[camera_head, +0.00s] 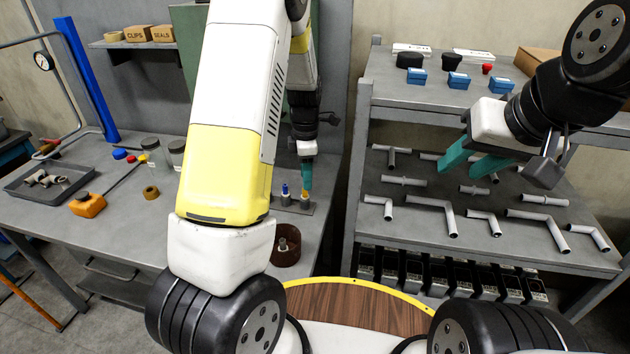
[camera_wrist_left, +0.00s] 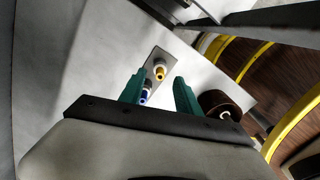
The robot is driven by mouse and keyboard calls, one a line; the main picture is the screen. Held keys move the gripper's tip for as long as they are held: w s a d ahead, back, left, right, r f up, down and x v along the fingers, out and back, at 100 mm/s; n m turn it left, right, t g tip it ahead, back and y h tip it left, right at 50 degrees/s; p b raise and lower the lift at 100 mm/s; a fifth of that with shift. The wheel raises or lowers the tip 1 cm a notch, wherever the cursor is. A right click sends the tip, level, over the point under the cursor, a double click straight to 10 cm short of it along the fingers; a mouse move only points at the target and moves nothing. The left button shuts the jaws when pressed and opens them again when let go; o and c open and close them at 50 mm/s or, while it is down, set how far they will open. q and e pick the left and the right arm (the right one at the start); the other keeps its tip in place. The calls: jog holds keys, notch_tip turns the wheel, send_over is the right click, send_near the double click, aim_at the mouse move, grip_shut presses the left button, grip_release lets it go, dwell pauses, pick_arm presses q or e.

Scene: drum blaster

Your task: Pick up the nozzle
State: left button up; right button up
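Two small nozzle-like pieces stand upright on a grey plate (camera_head: 308,208) on the table: one with a blue top (camera_head: 285,192) and one with a yellow top (camera_head: 305,196). My left gripper (camera_head: 306,182) points down close above the yellow-topped piece. In the left wrist view the left gripper (camera_wrist_left: 160,92) is open, with its teal fingers apart. The yellow-topped piece (camera_wrist_left: 160,70) shows beyond the gap, and the blue-topped piece (camera_wrist_left: 146,95) lies close by the left finger. Neither is gripped. My right gripper (camera_head: 472,160) is open and empty above the pipe shelf.
A brown round pot (camera_head: 286,246) stands near the plate, at the table's right side. A shelf (camera_head: 420,225) with several pipe pieces stands right. Table between bottle and my arm is mostly clear.

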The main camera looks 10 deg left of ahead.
aim_at(305, 198)
pick_arm(q)
jog(key=f, duration=0.4)
jog(key=shift+s+a+f, duration=0.15)
jog(key=shift+a+f, duration=0.1)
jog(key=shift+f, duration=0.15)
grip_shut()
jog(key=shift+r, duration=0.1)
